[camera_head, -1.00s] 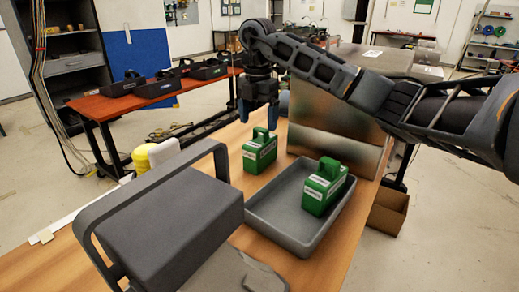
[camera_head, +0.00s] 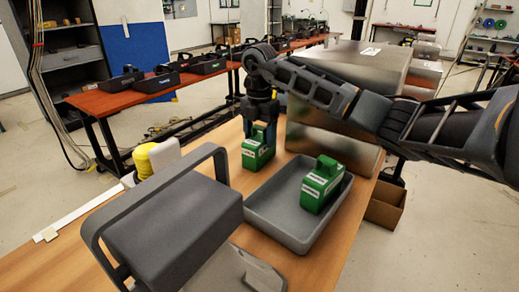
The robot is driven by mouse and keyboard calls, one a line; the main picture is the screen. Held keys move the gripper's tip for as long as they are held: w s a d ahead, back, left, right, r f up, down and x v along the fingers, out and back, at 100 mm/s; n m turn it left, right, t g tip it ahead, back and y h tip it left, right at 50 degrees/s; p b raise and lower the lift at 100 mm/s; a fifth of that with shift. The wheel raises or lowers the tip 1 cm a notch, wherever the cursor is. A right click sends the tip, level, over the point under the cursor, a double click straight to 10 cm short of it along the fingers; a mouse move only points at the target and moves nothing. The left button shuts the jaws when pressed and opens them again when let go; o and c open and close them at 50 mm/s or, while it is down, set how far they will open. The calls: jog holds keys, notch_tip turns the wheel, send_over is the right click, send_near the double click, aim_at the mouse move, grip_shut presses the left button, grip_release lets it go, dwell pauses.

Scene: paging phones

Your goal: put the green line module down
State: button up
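One green module (camera_head: 257,154) with a white label stands upright on the wooden table, behind the grey tray's left corner. My gripper (camera_head: 259,135) points straight down over it, with its fingers at the module's top handle. Whether the fingers are closed on the handle is too small to tell. The module's base appears to rest on the table. A second green module (camera_head: 320,185), also with a white label and a top handle, stands inside the grey tray (camera_head: 262,227). Neither label can be read.
A large dark grey device with a loop handle (camera_head: 160,235) fills the front left. A yellow object (camera_head: 144,163) stands behind it. Metallic boxes (camera_head: 335,110) stand behind the tray. A red-brown bench (camera_head: 110,98) with several black trays is at the back left.

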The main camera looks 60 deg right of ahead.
grip_shut()
dwell(0.4)
jog(key=shift+r, duration=0.1)
